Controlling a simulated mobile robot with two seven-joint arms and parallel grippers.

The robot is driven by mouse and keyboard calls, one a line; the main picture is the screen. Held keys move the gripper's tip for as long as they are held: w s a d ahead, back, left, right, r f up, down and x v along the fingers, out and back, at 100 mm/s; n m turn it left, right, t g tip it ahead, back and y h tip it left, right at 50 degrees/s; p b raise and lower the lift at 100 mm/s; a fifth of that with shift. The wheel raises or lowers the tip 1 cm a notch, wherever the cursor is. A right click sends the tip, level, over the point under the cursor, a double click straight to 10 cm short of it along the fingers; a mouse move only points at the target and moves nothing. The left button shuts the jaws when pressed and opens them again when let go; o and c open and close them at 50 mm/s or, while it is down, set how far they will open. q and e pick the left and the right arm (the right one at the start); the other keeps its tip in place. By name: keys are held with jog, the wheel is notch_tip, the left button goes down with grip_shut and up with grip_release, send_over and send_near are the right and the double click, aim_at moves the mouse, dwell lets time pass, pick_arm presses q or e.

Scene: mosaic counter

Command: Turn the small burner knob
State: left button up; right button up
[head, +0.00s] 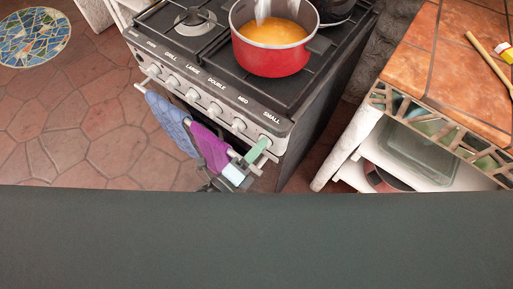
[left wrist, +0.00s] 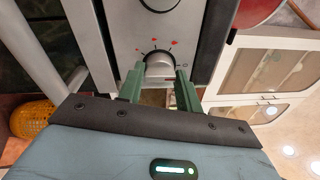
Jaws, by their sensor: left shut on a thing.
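The small burner knob (head: 266,140) is the rightmost knob on the stove's front panel, below the word SMALL. It is partly hidden behind my gripper in the head view. In the left wrist view it is a grey, round knob (left wrist: 159,60) with red marks around it. My left gripper (head: 259,149) has green fingers and is at this knob. In the left wrist view the gripper (left wrist: 159,74) has one finger on each side of the knob, shut on it. My right gripper is in neither view.
A red pot (head: 272,58) with orange liquid stands on the stove top (head: 216,60). Blue (head: 170,125) and purple (head: 210,149) cloths hang on the oven rail, left of my gripper. A tiled counter (head: 455,60) stands to the right, across a gap.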

pick_arm(q)
jog(key=shift+s+f, duration=0.1)
jog(key=shift+f, duration=0.15)
jog(key=o, duration=0.9)
jog(key=shift+o, duration=0.2)
jog(key=shift+r, duration=0.1)
jog(key=v, duration=0.7)
jog(key=shift+s+a+b, duration=0.25)
jog(key=shift+s+b, duration=0.05)
jog(key=shift+b, duration=0.1)
